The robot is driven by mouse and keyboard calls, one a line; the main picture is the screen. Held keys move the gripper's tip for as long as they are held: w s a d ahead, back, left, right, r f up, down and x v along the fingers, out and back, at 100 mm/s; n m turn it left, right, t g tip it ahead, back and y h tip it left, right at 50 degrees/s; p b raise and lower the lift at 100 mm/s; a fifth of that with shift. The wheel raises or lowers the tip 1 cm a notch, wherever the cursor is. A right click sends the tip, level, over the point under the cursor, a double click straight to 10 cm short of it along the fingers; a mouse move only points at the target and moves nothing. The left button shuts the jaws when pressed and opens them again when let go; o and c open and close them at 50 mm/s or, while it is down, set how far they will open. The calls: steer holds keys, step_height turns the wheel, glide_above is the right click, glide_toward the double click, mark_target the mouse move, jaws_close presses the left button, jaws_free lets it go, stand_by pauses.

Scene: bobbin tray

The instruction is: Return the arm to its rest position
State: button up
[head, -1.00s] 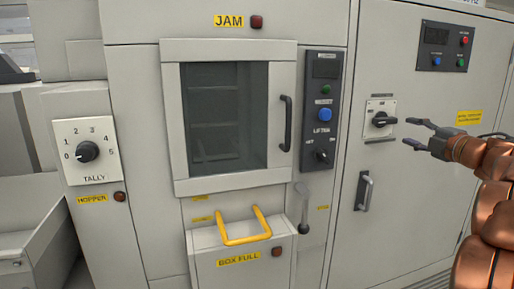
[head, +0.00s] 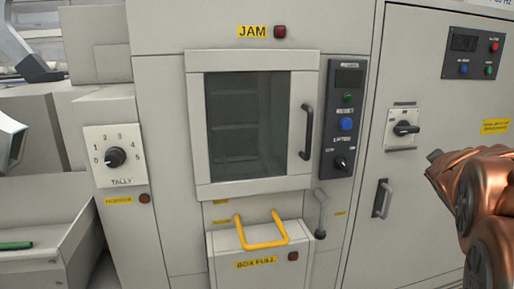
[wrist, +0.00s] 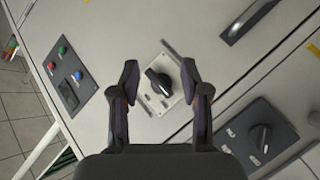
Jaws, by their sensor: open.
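My copper-coloured arm is at the right edge of the head view; its gripper fingers are hidden there. In the wrist view my gripper (wrist: 161,85) is open and empty, its two dark fingers apart. Between and beyond the fingers is a black rotary switch (wrist: 159,81) on a pale plate. The same switch shows in the head view (head: 403,128) on the right cabinet door. I cannot tell how far the fingers are from the panel.
The machine front has a closed windowed door (head: 250,125), a control strip (head: 345,118), a TALLY dial (head: 115,157) and a yellow-handled box (head: 256,262). A door handle (head: 382,198) is near my arm. A green cylinder (head: 16,245) lies in the left tray.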

steer(key=s+a+f+m+g+y+p, duration=0.3)
steer(key=s+a+f+g+y, duration=0.35)
steer(key=s+a+f, duration=1.05)
steer(key=s+a+f+g+y, duration=0.1)
steer(key=s+a+f+g, duration=0.1)
steer(key=s+a, duration=0.5)
steer(key=s+a+f+g+y, duration=0.1)
steer(key=s+a+f+g, duration=0.1)
steer(key=s+a+g, duration=0.3)
steer(key=s+a, duration=0.2)
steer(key=s, duration=0.2)
steer(key=shift+p, duration=0.4)
steer(key=shift+d, duration=0.1)
